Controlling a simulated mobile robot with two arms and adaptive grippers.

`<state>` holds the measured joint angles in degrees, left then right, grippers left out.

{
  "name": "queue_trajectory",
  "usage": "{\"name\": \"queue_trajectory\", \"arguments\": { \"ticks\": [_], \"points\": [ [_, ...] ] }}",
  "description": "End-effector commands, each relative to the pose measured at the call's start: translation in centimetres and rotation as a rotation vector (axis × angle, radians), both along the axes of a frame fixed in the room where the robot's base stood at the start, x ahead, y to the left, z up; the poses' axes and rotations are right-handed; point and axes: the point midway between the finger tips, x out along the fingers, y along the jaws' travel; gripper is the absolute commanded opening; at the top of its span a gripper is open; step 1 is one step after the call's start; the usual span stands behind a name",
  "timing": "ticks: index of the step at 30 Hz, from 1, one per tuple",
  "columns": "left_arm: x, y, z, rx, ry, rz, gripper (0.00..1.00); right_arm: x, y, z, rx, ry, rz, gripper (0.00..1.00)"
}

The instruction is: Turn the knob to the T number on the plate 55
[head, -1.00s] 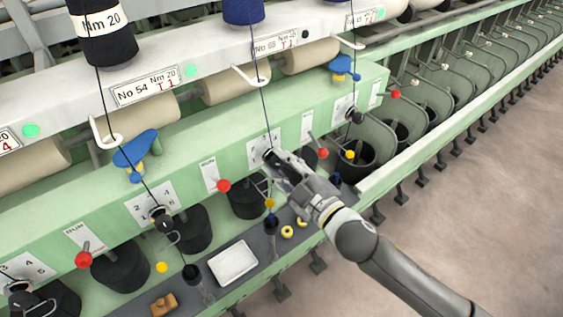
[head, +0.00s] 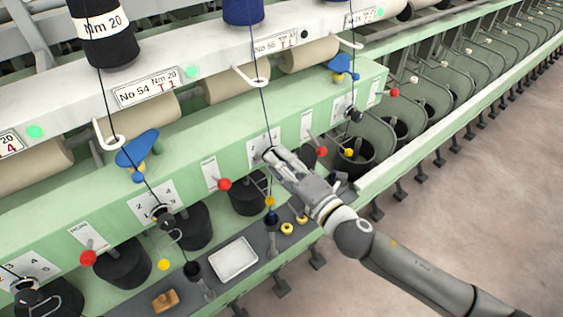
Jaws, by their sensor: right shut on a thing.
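The plate No 55 (head: 276,44) is on the white rail at the top middle and carries a red T 1. Below it, on the green front panel, is a white number dial plate (head: 262,140). My right gripper (head: 270,155) is at the lower part of this dial plate, shut on the knob there. The gripper's fingers hide the knob and some of the dial's numbers, so I cannot read its setting. My left gripper is not in view.
Red-ball levers (head: 224,184) stick out on both sides. A dark thread runs down to the gripper. A shelf below holds a white tray (head: 234,260), a wooden piece (head: 165,300) and yellow rings (head: 287,229). The floor at right is clear.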

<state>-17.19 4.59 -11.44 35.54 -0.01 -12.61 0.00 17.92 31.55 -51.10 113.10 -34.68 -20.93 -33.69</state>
Motion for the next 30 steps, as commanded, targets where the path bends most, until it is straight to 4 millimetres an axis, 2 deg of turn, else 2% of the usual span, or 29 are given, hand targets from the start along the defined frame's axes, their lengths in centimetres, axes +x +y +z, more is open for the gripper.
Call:
{"name": "queue_trajectory", "arguments": {
  "ticks": [12,30],
  "points": [
    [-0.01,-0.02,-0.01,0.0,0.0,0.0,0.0,-0.03,0.02,-0.04,-0.221,-0.159,0.001,0.04],
    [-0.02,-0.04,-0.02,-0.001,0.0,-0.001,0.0,-0.07,0.03,-0.13,-0.285,-0.203,0.001,0.04]
  ]
}}
